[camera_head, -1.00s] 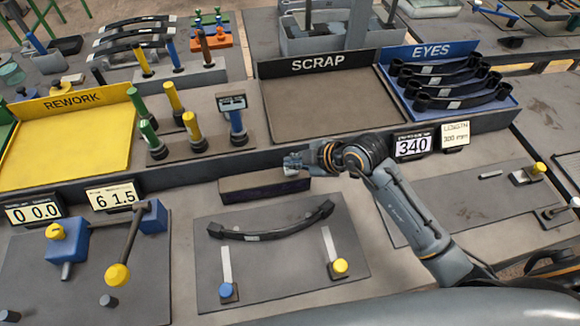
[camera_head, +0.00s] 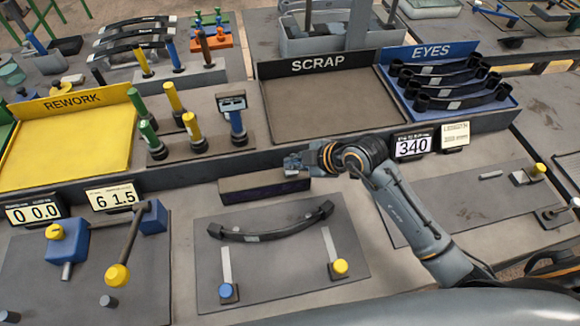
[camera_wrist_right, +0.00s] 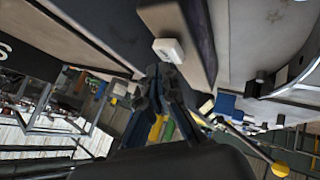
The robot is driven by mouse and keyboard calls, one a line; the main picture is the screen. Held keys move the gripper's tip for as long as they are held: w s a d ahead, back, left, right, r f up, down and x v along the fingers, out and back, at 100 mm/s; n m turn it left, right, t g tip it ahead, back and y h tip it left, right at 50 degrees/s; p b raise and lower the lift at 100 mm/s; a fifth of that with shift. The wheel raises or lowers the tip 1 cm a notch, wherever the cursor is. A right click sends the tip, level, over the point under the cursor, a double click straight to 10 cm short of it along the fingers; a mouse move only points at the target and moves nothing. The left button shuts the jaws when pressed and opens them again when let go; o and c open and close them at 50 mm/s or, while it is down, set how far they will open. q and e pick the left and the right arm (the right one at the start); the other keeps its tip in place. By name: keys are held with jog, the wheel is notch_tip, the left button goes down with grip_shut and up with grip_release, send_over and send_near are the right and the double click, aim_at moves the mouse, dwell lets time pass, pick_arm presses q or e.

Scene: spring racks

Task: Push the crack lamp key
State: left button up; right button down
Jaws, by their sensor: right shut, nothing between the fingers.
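The crack lamp key is a small pale block with a dark mark (camera_wrist_right: 168,50) on the lamp's long box in the right wrist view. In the head view the dark box (camera_head: 265,187) lies behind the spring plate, and the key is mostly hidden by my right gripper (camera_head: 294,163). That gripper is shut and empty at the box's right end. In the right wrist view its fingertips (camera_wrist_right: 158,72) are right beside the key; I cannot tell whether they touch it. My left gripper is not in view.
The SCRAP tray (camera_head: 325,105) is empty behind. A 340 display (camera_head: 413,146) stands right of my gripper, and a 61.5 display (camera_head: 113,197) stands to the left.

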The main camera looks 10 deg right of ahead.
aim_at(294, 171)
jog(key=shift+f, duration=0.55)
dwell(0.4)
jog(key=shift+r+p, duration=0.55)
jog(key=shift+p, duration=0.15)
notch_tip(294, 171, up, 6)
jog(key=p, duration=0.7)
jog(key=shift+r, duration=0.1)
